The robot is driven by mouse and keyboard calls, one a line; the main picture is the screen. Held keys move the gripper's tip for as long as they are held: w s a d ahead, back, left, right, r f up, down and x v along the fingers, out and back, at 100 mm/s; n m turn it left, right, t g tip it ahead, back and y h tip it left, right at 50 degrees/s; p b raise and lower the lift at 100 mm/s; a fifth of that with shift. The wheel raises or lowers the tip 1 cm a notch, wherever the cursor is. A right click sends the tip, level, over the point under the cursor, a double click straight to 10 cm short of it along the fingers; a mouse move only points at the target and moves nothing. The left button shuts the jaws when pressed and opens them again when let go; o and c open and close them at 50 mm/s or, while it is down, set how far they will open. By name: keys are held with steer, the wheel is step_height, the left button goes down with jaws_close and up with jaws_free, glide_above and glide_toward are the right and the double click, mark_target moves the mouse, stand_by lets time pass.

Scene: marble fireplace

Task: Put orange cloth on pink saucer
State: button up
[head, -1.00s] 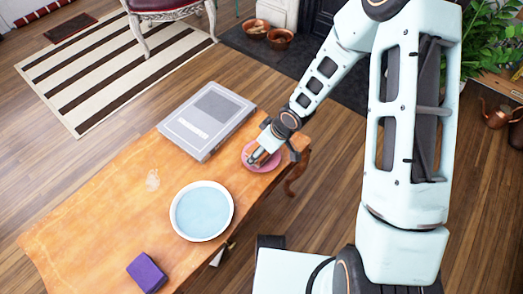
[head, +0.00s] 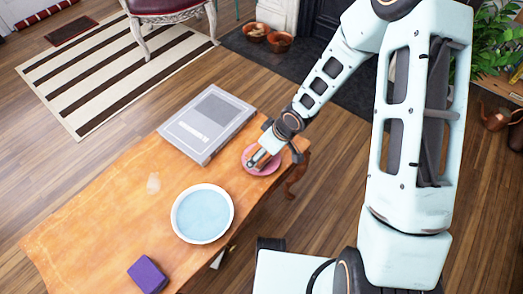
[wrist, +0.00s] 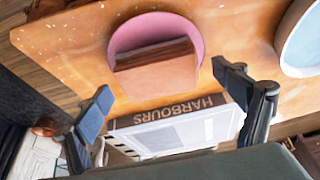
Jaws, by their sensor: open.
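The pink saucer (head: 267,171) lies near the far right end of the wooden table; it also shows in the wrist view (wrist: 150,22). The orange cloth (wrist: 158,76), a folded block with a darker brown side, lies over the lower half of the saucer in the wrist view. In the head view my gripper mostly hides the cloth. My gripper (head: 258,158) is over the saucer. In the wrist view its fingers (wrist: 162,80) stand wide apart, one on each side of the cloth, with visible gaps and nothing between them gripped.
A grey book (head: 207,125), marked HARBOURS in the wrist view, lies left of the saucer. A white-rimmed bowl with a pale blue inside (head: 203,214) stands nearer. A purple block (head: 148,274) is at the table's near edge. The table's left part is mostly clear.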

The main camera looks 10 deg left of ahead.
steer(key=p+v, duration=0.4)
steer(key=v, duration=0.6)
steer(key=shift+r+p, duration=0.2)
steer(key=shift+p, duration=0.2)
steer(key=shift+d, duration=0.1)
